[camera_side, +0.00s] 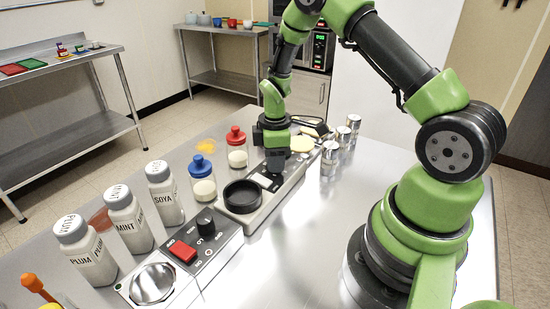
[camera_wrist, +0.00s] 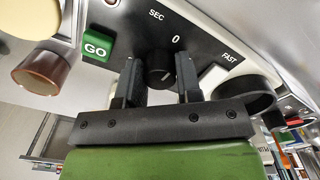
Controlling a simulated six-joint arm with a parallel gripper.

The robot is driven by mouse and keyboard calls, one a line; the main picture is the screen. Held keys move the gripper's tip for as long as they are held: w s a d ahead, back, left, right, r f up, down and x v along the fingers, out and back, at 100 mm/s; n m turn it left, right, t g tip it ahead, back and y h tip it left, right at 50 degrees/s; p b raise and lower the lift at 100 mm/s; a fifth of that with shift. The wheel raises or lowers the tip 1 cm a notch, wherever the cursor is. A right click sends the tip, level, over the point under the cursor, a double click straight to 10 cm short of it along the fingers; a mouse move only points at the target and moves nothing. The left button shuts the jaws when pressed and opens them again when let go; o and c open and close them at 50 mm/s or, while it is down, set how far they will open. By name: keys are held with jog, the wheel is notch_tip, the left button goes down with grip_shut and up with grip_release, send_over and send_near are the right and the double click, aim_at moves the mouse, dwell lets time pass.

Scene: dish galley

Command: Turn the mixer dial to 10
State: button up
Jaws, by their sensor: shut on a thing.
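A black dial (camera_wrist: 160,70) sits on a dark panel (camera_wrist: 205,45) marked SEC and FAST, with a 0 just above the dial. A faint light line shows on the dial's face, but I cannot tell clearly which mark it points at. My gripper (camera_wrist: 161,82) has one finger on each side of the dial and is shut on it. In the side view my gripper (camera_side: 275,163) is low over the far part of the panel unit, behind the black round dish (camera_side: 242,192); it hides the dial there. A green GO button (camera_wrist: 97,47) is left of the dial in the wrist view.
A nearer unit has a red button (camera_side: 182,251), another black knob (camera_side: 206,221) and a metal bowl (camera_side: 153,284). Blue-lidded (camera_side: 202,178) and red-lidded (camera_side: 236,146) jars stand close to my gripper. Several white bottles (camera_side: 165,193) line the left; metal cans (camera_side: 330,152) stand right.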

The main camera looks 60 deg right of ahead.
jog(key=m, duration=0.7)
jog(key=shift+m, duration=0.4)
jog(key=m, duration=1.1)
jog(key=shift+m, duration=2.2)
jog(key=o, duration=0.9)
jog(key=shift+o, duration=0.2)
jog(key=shift+r, duration=0.15)
